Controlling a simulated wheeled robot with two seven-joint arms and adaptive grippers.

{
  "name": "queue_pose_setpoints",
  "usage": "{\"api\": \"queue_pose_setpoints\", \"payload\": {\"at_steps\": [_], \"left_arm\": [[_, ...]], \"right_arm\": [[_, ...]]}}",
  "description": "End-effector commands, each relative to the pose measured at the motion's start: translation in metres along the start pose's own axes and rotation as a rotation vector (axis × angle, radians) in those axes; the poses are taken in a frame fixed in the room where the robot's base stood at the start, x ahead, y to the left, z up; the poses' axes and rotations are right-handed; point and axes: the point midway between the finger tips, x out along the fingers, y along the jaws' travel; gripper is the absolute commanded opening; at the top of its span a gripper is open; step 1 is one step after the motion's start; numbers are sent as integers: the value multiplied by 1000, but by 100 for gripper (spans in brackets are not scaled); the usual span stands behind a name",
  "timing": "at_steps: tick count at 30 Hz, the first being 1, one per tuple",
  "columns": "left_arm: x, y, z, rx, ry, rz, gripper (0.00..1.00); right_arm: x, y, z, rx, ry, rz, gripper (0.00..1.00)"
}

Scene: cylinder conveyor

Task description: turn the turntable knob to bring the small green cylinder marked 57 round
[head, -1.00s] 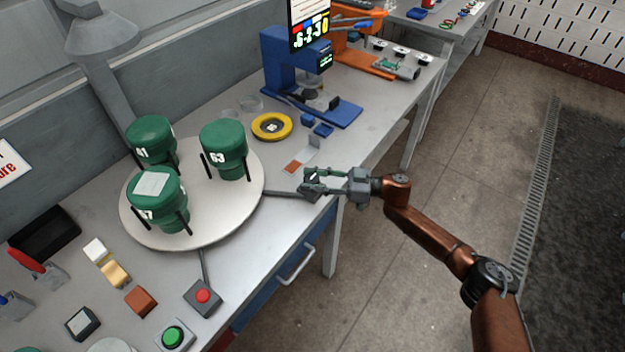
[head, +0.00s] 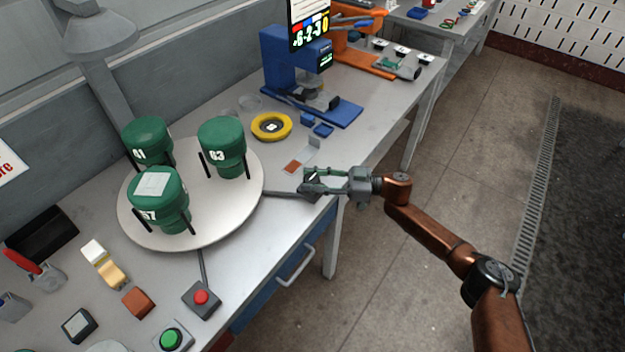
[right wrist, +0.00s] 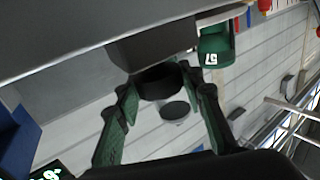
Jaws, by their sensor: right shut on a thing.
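The round pale turntable (head: 215,222) stands on the table and carries three green cylinders. The cylinder marked 57 (head: 160,198) is at the front; its first digit is partly hidden by a black post. The cylinder marked 63 (head: 222,140) is at the right, and another, seemingly 41 (head: 146,138), is at the back left. My right gripper (head: 312,182) is at the table's front edge, right of the turntable, shut on the dark turntable knob (right wrist: 157,82). The right wrist view shows the knob between the fingers, with a green cylinder (right wrist: 215,45) beyond. My left gripper is out of view.
A red button box (head: 201,299) and a green button box (head: 172,340) stand in front of the turntable. A yellow ring (head: 259,133) and a blue press (head: 285,60) are behind my right gripper. The floor right of the table is clear.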

Motion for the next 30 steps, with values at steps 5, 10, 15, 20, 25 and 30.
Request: {"api": "queue_pose_setpoints", "payload": {"at_steps": [5,10,15,20,25,30], "left_arm": [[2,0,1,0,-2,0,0],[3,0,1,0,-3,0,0],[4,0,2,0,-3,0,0],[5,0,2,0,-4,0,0],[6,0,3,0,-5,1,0],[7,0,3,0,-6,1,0]], "right_arm": [[2,-5,8,4,-8,-15,11],[2,-5,7,4,-8,-20,11],[2,-5,7,5,-8,-24,11],[2,-5,7,5,-8,-27,11],[2,-5,7,5,-8,-31,11],[2,-5,8,5,-8,-35,11]]}}
